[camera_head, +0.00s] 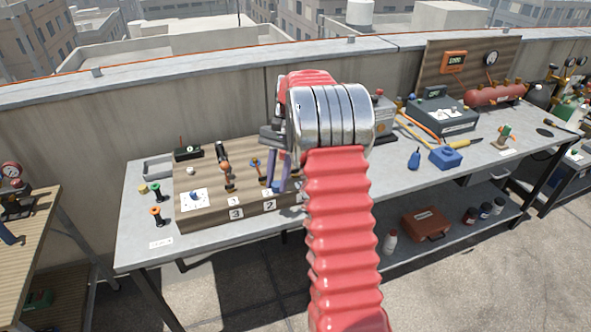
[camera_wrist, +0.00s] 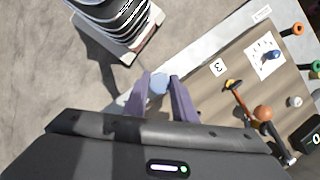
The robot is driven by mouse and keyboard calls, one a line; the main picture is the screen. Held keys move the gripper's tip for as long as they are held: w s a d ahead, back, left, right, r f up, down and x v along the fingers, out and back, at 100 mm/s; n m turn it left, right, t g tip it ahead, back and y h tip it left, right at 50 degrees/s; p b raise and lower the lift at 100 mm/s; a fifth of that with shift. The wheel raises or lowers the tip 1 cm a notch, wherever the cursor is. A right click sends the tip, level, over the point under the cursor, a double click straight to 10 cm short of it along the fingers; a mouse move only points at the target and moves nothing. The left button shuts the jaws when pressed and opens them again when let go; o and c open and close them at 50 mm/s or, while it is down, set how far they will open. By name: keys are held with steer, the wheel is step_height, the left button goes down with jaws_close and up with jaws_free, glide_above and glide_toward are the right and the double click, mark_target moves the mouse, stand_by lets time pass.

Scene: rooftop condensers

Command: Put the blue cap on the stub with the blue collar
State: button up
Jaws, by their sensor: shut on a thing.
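My gripper (camera_wrist: 162,95) shows two purple fingers in the wrist view, shut on a pale blue cap (camera_wrist: 158,83) between their tips. In the head view my gripper (camera_head: 279,178) hangs over the right part of the wooden board, near label 2, with a bit of the blue cap (camera_head: 276,187) at its tips. My arm covers the board's right end. I cannot make out a stub with a blue collar in either view; it may be hidden behind my arm or gripper.
The wooden board (camera_head: 205,211) lies on a grey bench (camera_head: 136,246). Green and orange spools (camera_head: 156,213) stand left.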

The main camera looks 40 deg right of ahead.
steer(key=w+a+f+n+g+h, duration=0.1)
steer(key=a+f+n+h, duration=0.1)
steer(key=a+n, duration=0.4)
steer(key=w+a+f+n+g+h, duration=0.1)
steer(key=a+n, duration=0.5)
steer(key=a, duration=1)
steer(key=shift+a+f+h, duration=0.25)
steer(key=shift+f+h, duration=0.25)
steer(key=shift+f, duration=0.35)
